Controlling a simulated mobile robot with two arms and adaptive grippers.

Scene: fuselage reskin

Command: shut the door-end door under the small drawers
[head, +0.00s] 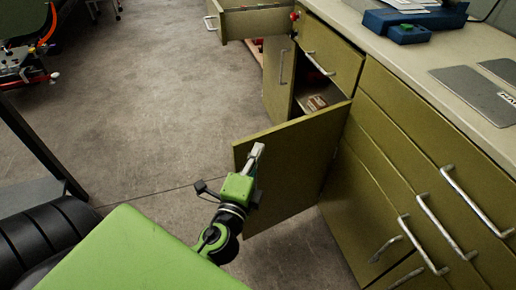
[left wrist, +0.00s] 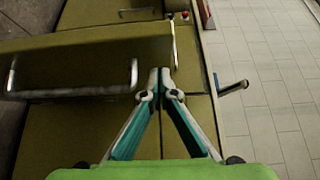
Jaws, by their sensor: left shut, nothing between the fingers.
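An olive cabinet door (head: 290,165) stands swung wide open from the cabinet front, below a small shut drawer (head: 333,55). Its compartment (head: 318,88) is exposed, with a small brown item (head: 317,103) inside. My left gripper (head: 259,149) is shut and empty, its fingertips overlapping the door's free-edge side in the head view; I cannot tell whether they touch it. In the left wrist view the shut fingertips (left wrist: 160,74) appear beside an olive panel (left wrist: 80,48); which panel it is I cannot tell. My right gripper is not in view.
Farther along, a small drawer (head: 256,22) is pulled out above a handled door (head: 279,78). The counter (head: 445,45) holds a blue case (head: 414,18) and grey plates (head: 475,93). Handled drawers (head: 425,150) line the right. Bare floor (head: 165,95) lies left of the open door.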

